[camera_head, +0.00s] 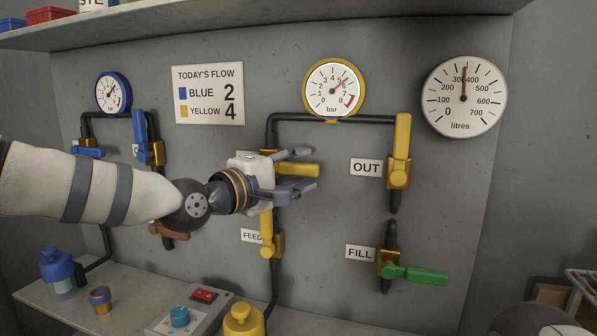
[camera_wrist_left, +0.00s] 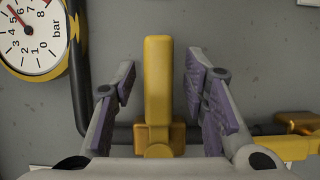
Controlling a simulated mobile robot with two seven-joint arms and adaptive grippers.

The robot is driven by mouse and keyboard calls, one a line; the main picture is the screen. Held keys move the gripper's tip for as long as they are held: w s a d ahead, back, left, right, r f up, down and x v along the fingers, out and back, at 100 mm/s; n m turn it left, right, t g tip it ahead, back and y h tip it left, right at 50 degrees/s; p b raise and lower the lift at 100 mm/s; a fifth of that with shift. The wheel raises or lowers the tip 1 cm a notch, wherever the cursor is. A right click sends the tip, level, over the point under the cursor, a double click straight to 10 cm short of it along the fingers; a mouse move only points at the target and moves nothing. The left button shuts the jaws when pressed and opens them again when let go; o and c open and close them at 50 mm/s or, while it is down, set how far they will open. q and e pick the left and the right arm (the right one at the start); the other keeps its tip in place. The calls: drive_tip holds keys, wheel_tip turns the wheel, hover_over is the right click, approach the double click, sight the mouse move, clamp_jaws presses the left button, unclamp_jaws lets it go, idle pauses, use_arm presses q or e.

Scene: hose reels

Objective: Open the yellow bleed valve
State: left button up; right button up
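A yellow lever handle (camera_head: 299,170) points right from a valve on the yellow line, above the FEED valve. I read no label for it; my gripper covers the spot beside it. It also shows in the left wrist view (camera_wrist_left: 158,85), its brass-yellow body at its base. My left gripper (camera_head: 304,169) is open around this handle, one finger above and one below. In the left wrist view the gripper (camera_wrist_left: 162,95) shows a gap between each purple-padded finger and the handle. My right gripper is not in view.
The yellow OUT valve (camera_head: 399,150) has its handle up; the yellow FEED valve (camera_head: 267,234) stands below my gripper. A green FILL lever (camera_head: 418,275) points right. The yellow gauge (camera_head: 333,90) hangs above. A control box (camera_head: 190,311) and yellow bottle (camera_head: 243,321) stand on the bench.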

use_arm(q)
drive_tip(key=shift+r, duration=0.1)
drive_tip(key=shift+c, duration=0.6)
clamp_jaws()
